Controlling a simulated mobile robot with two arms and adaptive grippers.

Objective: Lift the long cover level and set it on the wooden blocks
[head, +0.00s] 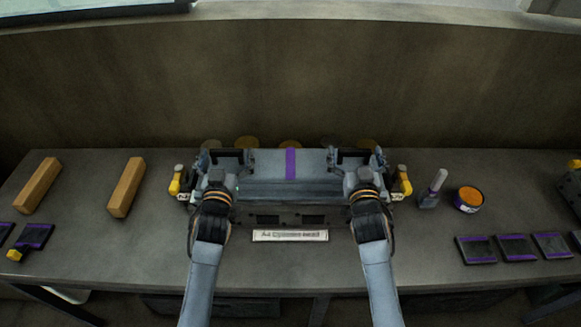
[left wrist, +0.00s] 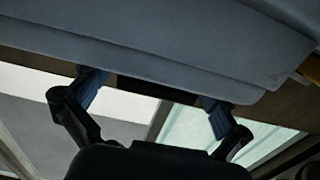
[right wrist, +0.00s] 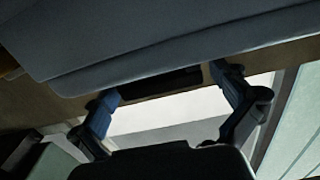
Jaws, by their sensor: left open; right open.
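The long grey-blue cover (head: 265,163) with a purple stripe lies across the dark engine block (head: 285,215) in the middle of the bench. Its grey body fills the top of the left wrist view (left wrist: 150,45) and the right wrist view (right wrist: 170,45). My left gripper (head: 228,157) is at the cover's left end and my right gripper (head: 352,157) at its right end. Both are open, with fingers spread close to the cover's edge; I cannot tell whether they touch it. Two wooden blocks (head: 38,186) (head: 126,187) lie parallel on the bench at the left.
Yellow-topped parts (head: 175,181) (head: 402,182) flank the engine. A label plate (head: 290,236) lies in front. At right are a small bottle (head: 433,190), an orange-topped tin (head: 468,199) and several dark purple-striped pads (head: 515,248). A wall stands behind.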

